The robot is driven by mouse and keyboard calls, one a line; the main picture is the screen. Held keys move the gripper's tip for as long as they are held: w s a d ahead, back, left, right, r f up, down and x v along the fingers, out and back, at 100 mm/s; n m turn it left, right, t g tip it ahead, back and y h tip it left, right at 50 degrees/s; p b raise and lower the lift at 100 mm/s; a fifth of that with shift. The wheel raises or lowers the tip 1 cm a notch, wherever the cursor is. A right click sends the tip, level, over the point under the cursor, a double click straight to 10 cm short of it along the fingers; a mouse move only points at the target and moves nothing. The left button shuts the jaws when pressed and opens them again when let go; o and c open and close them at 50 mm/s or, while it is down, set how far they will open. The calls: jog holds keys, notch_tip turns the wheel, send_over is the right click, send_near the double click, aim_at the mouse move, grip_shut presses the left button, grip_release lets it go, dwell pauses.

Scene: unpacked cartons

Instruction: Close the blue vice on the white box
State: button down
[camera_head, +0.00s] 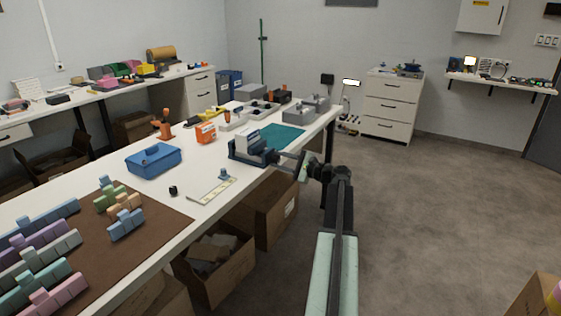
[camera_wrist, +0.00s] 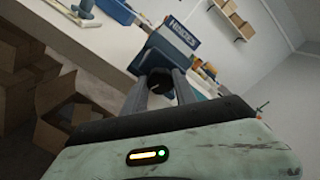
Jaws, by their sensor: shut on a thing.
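The blue vice (camera_head: 236,152) stands near the front edge of the long white table, beside a teal mat. The white box (camera_head: 247,142) sits upright at the vice's jaws; whether both jaws touch it is too small to tell. In the wrist view the vice (camera_wrist: 157,57) is tilted ahead of my fingers, with a blue lettered plate on it. My gripper (camera_head: 284,158) is at the vice's right end. In the wrist view my gripper (camera_wrist: 163,88) has its two grey fingers shut on the dark vice handle (camera_wrist: 159,80). The box is not clear in this view.
Grey trays (camera_head: 299,115) stand beyond the teal mat (camera_head: 279,137). Open cartons (camera_head: 271,207) sit under the table.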

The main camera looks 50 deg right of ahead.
jog(key=m, duration=0.4)
jog(key=shift+m, duration=0.3)
jog(key=m, duration=0.3)
jog(key=shift+m, duration=0.3)
jog(key=m, duration=0.4)
jog(key=shift+m, duration=2.2)
jog(key=c, duration=1)
grip_release()
